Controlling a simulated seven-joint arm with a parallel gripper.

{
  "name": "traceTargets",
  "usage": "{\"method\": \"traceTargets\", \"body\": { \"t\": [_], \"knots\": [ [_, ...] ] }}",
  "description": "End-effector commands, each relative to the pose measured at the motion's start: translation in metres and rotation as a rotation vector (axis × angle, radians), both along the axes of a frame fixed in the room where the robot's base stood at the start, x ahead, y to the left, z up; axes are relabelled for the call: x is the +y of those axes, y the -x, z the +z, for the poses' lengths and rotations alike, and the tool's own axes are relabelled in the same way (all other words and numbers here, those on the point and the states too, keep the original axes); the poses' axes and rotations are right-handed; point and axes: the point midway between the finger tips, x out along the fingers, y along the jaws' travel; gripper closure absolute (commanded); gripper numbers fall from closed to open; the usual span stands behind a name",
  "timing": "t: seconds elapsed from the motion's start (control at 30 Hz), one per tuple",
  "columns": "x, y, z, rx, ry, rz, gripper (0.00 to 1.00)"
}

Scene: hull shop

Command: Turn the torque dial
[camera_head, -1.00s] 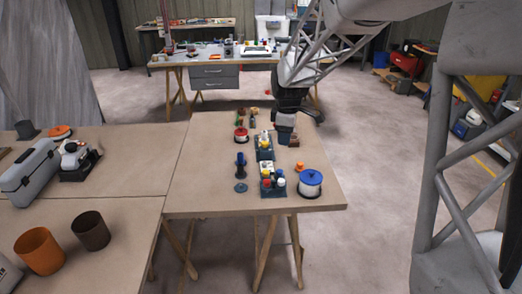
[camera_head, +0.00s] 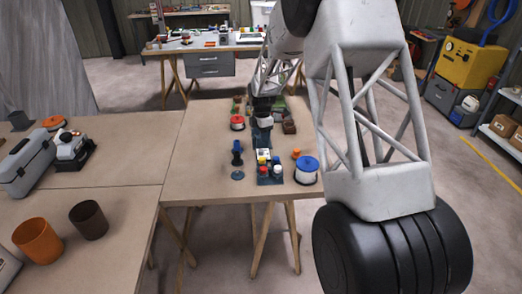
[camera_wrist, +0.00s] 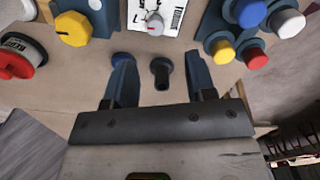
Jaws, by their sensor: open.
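In the wrist view a white printed plate with a grey dial (camera_wrist: 155,24) that has a red mark lies beyond my fingertips. A yellow dial (camera_wrist: 73,28) sits to its left. I cannot read which one is the torque dial. In the head view these parts are small, on the dark panel (camera_head: 262,146), partly hidden by my arm. My gripper (camera_wrist: 162,66) is open above the table. A dark upright peg (camera_wrist: 161,74) shows between its fingers, apparently untouched. In the head view my gripper (camera_head: 262,120) is over the rear of the panel.
A block with blue, white, yellow and red buttons (camera_wrist: 250,32) lies to the right in the wrist view. A red-topped knob (camera_wrist: 18,60) is at the left. In the head view a blue-lidded spool (camera_head: 306,172) stands right of the blocks. The table's left part (camera_head: 195,160) is clear.

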Motion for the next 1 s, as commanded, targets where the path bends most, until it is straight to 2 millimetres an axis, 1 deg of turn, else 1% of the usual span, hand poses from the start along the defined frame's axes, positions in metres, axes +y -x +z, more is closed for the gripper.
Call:
{"method": "traceTargets", "body": {
  "t": [0.03,0.13,0.53,0.67,0.87,1.0],
  "knots": [
    [0.001,-0.003,-0.004,0.001,0.000,0.012,0.49],
    [0.002,-0.006,-0.008,0.002,0.000,0.025,0.49],
    [0.002,-0.006,-0.009,0.002,0.000,0.027,0.49],
    [0.002,-0.006,-0.013,0.003,0.000,0.027,0.49],
    [0.002,-0.006,-0.029,0.005,0.001,0.027,0.49],
    [0.002,-0.006,-0.046,0.004,0.001,0.027,0.49]
  ]
}}
